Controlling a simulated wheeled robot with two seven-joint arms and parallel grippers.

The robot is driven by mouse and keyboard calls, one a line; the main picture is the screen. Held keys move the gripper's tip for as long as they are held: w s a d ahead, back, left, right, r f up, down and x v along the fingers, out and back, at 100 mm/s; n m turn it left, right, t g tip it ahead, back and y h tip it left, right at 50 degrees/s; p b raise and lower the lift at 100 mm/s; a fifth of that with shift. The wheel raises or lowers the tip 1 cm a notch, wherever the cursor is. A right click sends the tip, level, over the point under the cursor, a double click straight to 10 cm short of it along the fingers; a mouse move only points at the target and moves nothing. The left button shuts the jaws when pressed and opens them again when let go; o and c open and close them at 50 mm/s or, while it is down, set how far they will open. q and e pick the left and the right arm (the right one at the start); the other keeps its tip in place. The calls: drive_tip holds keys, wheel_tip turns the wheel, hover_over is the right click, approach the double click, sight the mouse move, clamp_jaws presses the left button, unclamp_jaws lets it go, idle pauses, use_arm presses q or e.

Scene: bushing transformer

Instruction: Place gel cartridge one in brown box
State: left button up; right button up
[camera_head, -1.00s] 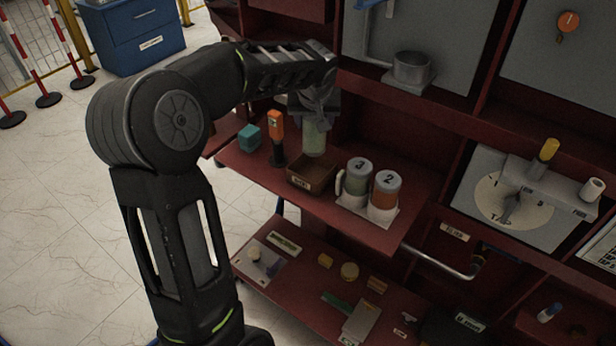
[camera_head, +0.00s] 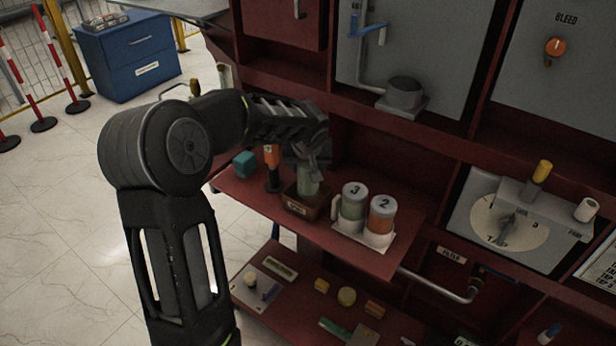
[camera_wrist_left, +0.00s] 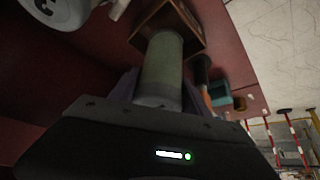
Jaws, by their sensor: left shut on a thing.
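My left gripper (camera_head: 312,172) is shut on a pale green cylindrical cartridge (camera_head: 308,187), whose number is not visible. The cartridge is upright, with its lower end at the opening of the small brown box (camera_head: 296,204) on the red shelf. In the left wrist view the cartridge (camera_wrist_left: 162,66) runs from between the fingers to the brown box (camera_wrist_left: 190,14). Its far end lies inside the box outline; whether it touches the box floor is hidden. My right gripper is not in view.
Cartridges marked 3 (camera_head: 353,203) and 2 (camera_head: 381,214) stand in a white holder (camera_head: 362,236) right of the box. An orange-topped tool (camera_head: 272,168) and a teal block (camera_head: 245,163) stand left of it. A lower shelf (camera_head: 290,312) holds small parts.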

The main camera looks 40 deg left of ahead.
sight(308, 176)
use_arm(q)
drive_tip(key=shift+f, duration=1.85)
drive_tip(key=shift+f, duration=0.15)
drive_tip(key=shift+f+b, duration=0.1)
drive_tip(key=shift+b, duration=0.25)
drive_tip(key=o, duration=1.7)
drive_tip(key=shift+r+p, duration=0.3)
drive_tip(key=shift+p, duration=0.05)
drive_tip(key=b+v, duration=0.1)
drive_tip(key=v, duration=1.1)
drive_tip(key=shift+f, duration=0.1)
